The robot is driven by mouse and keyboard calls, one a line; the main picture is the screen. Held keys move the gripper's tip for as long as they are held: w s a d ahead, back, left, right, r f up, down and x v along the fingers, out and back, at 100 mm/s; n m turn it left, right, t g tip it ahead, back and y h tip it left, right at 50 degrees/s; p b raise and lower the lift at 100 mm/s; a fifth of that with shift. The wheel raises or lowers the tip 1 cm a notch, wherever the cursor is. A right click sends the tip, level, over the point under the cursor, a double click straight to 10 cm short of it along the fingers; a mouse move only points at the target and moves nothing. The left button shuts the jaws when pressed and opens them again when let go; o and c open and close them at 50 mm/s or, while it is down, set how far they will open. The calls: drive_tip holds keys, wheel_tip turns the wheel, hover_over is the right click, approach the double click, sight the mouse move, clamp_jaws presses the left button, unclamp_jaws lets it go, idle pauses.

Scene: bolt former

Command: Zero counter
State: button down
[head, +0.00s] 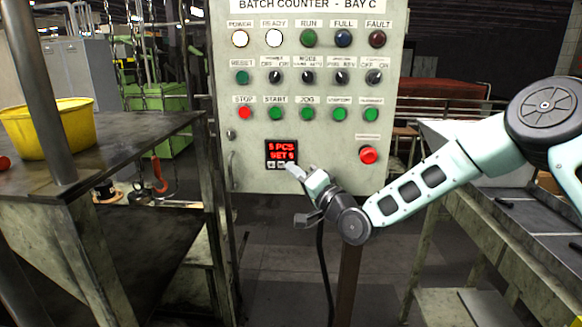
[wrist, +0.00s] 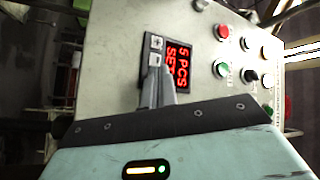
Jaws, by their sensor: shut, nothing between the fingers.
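The batch counter display (head: 281,150) is set in the grey panel, with red lit text that looks like "5 PCS" over "SET" and a digit. It also shows, turned sideways, in the wrist view (wrist: 178,66). Small square keys (head: 271,164) sit under the text; two show in the wrist view (wrist: 156,43). My gripper (head: 292,170) is shut and empty, its tips at the lower right of the display. In the wrist view the fingertips (wrist: 157,74) lie by the lower key and partly cover the key row. I cannot tell whether they touch.
The panel (head: 320,180) carries a green RESET button (head: 242,77), a red STOP button (head: 245,113), several green buttons, dark selector knobs and a red mushroom button (head: 368,155). A dark table (head: 120,140) with a yellow bucket (head: 50,125) stands left; a bench (head: 500,220) stands right.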

drive_tip(key=shift+w, duration=0.1)
idle(0.3)
drive_tip(key=shift+s+b, duration=0.35)
drive_tip(key=shift+s, duration=0.25)
drive_tip(key=s+b, duration=0.1)
drive_tip(key=s, duration=0.5)
drive_tip(key=shift+a, duration=0.15)
